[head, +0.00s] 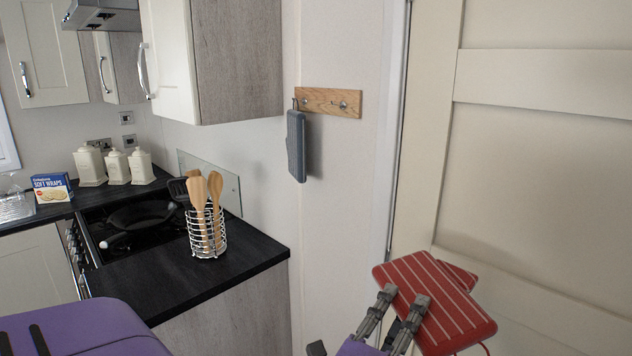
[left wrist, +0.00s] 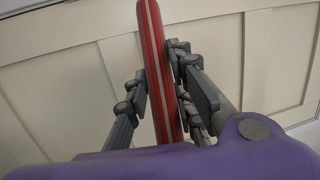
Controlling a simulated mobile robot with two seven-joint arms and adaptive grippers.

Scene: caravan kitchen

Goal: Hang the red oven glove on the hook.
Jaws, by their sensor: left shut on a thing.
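The red oven glove (head: 428,290) has pale stripes and is at the lower right of the head view, in front of the cream door. My left gripper (head: 402,308) is shut on it. In the left wrist view the glove (left wrist: 157,70) shows edge-on between the fingers of my left gripper (left wrist: 160,95). A thin red loop hangs at its lower edge. The wooden hook board (head: 330,102) is on the wall, up and left of the glove. A grey glove (head: 296,146) hangs on its left hook; the right hook (head: 343,104) is bare. My right gripper is not in view.
A black worktop (head: 170,272) with a wire utensil holder (head: 207,236) and wooden spoons stands left of the wall. A wall cupboard (head: 236,62) juts out left of the hook board. The cream door (head: 530,170) fills the right side.

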